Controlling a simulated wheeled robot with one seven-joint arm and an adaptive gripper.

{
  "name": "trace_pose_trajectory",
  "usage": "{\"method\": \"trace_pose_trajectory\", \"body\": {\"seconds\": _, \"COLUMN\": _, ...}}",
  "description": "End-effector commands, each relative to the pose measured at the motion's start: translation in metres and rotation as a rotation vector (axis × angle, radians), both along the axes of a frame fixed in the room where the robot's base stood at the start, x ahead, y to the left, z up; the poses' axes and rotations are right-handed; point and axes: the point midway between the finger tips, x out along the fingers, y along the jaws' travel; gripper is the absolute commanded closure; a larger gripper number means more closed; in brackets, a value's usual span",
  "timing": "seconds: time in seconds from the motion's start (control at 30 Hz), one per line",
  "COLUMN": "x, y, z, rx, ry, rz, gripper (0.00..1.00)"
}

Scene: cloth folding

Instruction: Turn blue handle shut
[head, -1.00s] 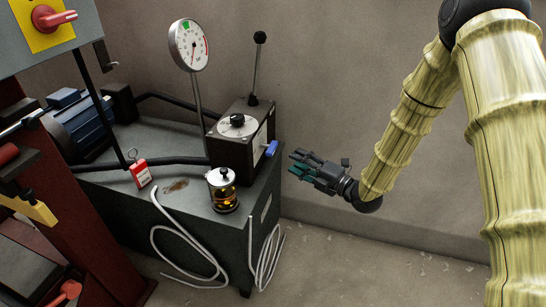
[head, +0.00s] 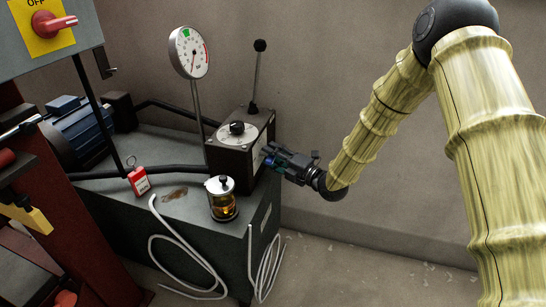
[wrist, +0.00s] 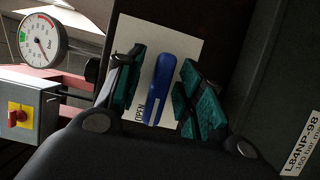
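The blue handle (wrist: 159,88) shows in the wrist view as a narrow lever on a white plate (wrist: 186,40) marked OPEN. It stands between the two teal-padded fingers of my gripper (wrist: 163,86), with a visible gap on each side. The fingers are apart. In the head view my gripper (head: 270,155) is at the right side of the dark valve box (head: 230,160), and its fingers mostly hide the handle there.
A pressure gauge (head: 190,52) stands behind the box, and a black-knobbed lever (head: 257,75) rises from it. A glass jar (head: 222,205) and a red tag (head: 138,181) are on the bench. The floor to the right is open.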

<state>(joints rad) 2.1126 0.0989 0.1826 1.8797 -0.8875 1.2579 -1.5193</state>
Motion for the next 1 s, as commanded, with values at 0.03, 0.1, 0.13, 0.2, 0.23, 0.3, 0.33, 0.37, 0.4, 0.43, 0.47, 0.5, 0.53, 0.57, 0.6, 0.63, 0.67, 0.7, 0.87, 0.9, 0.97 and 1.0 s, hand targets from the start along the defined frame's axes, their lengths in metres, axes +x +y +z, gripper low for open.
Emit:
{"method": "trace_pose_trajectory", "body": {"seconds": 0.03, "x": 0.0006, "y": 0.0008, "z": -0.0002, "rx": 0.0, "ry": 0.0, "rz": 0.0, "gripper": 0.62}}
{"method": "trace_pose_trajectory", "body": {"seconds": 0.1, "x": 0.001, "y": 0.0011, "z": -0.0001, "rx": 0.0, "ry": 0.0, "rz": 0.0, "gripper": 0.62}}
{"method": "trace_pose_trajectory", "body": {"seconds": 0.13, "x": 0.001, "y": 0.0011, "z": -0.0001, "rx": -0.001, "ry": 0.001, "rz": 0.0, "gripper": 0.62}}
{"method": "trace_pose_trajectory", "body": {"seconds": 0.2, "x": 0.0009, "y": 0.0011, "z": -0.0001, "rx": -0.001, "ry": 0.001, "rz": 0.0, "gripper": 0.62}}
{"method": "trace_pose_trajectory", "body": {"seconds": 0.23, "x": 0.0008, "y": 0.001, "z": -0.0002, "rx": -0.001, "ry": 0.001, "rz": 0.0, "gripper": 0.62}}
{"method": "trace_pose_trajectory", "body": {"seconds": 0.3, "x": 0.0009, "y": 0.0008, "z": -0.0002, "rx": 0.0, "ry": 0.0, "rz": 0.0, "gripper": 0.66}}
{"method": "trace_pose_trajectory", "body": {"seconds": 0.33, "x": 0.0009, "y": 0.0008, "z": -0.0001, "rx": 0.0, "ry": 0.0, "rz": 0.0, "gripper": 0.72}}
{"method": "trace_pose_trajectory", "body": {"seconds": 0.37, "x": 0.0009, "y": 0.0008, "z": -0.0002, "rx": 0.0, "ry": 0.0, "rz": 0.0, "gripper": 0.77}}
{"method": "trace_pose_trajectory", "body": {"seconds": 0.4, "x": 0.0008, "y": 0.0008, "z": -0.0002, "rx": 0.0, "ry": 0.0, "rz": 0.0, "gripper": 0.84}}
{"method": "trace_pose_trajectory", "body": {"seconds": 0.43, "x": 0.0009, "y": 0.0007, "z": -0.0002, "rx": 0.0, "ry": 0.0, "rz": 0.0, "gripper": 0.9}}
{"method": "trace_pose_trajectory", "body": {"seconds": 0.47, "x": 0.0008, "y": 0.0006, "z": -0.0002, "rx": 0.0, "ry": 0.0, "rz": 0.0, "gripper": 0.95}}
{"method": "trace_pose_trajectory", "body": {"seconds": 0.5, "x": 0.0008, "y": 0.0006, "z": -0.0002, "rx": 0.0, "ry": 0.0, "rz": -0.001, "gripper": 1.0}}
{"method": "trace_pose_trajectory", "body": {"seconds": 0.53, "x": 0.0009, "y": 0.0006, "z": -0.0002, "rx": 0.0, "ry": 0.0, "rz": -0.001, "gripper": 1.0}}
{"method": "trace_pose_trajectory", "body": {"seconds": 0.57, "x": 0.0008, "y": 0.0006, "z": -0.0002, "rx": 0.0, "ry": 0.0, "rz": -0.001, "gripper": 1.0}}
{"method": "trace_pose_trajectory", "body": {"seconds": 0.6, "x": 0.0008, "y": 0.0005, "z": -0.0001, "rx": 0.0, "ry": 0.0, "rz": -0.001, "gripper": 1.0}}
{"method": "trace_pose_trajectory", "body": {"seconds": 0.63, "x": 0.0008, "y": 0.0005, "z": -0.0001, "rx": 0.001, "ry": 0.001, "rz": -0.001, "gripper": 1.0}}
{"method": "trace_pose_trajectory", "body": {"seconds": 0.67, "x": 0.0008, "y": 0.0005, "z": 0.0, "rx": 0.0, "ry": 0.001, "rz": -0.001, "gripper": 1.0}}
{"method": "trace_pose_trajectory", "body": {"seconds": 0.7, "x": 0.0008, "y": 0.0005, "z": 0.0002, "rx": 0.0, "ry": 0.004, "rz": -0.001, "gripper": 1.0}}
{"method": "trace_pose_trajectory", "body": {"seconds": 0.87, "x": 0.0008, "y": 0.0003, "z": 0.0015, "rx": 0.01, "ry": 0.031, "rz": -0.001, "gripper": 1.0}}
{"method": "trace_pose_trajectory", "body": {"seconds": 0.9, "x": 0.0008, "y": 0.0003, "z": 0.0019, "rx": 0.014, "ry": 0.044, "rz": -0.001, "gripper": 1.0}}
{"method": "trace_pose_trajectory", "body": {"seconds": 0.97, "x": 0.0007, "y": 0.0003, "z": 0.0026, "rx": 0.022, "ry": 0.069, "rz": -0.001, "gripper": 1.0}}
{"method": "trace_pose_trajectory", "body": {"seconds": 1.0, "x": 0.0007, "y": 0.0003, "z": 0.003, "rx": 0.028, "ry": 0.09, "rz": -0.001, "gripper": 1.0}}
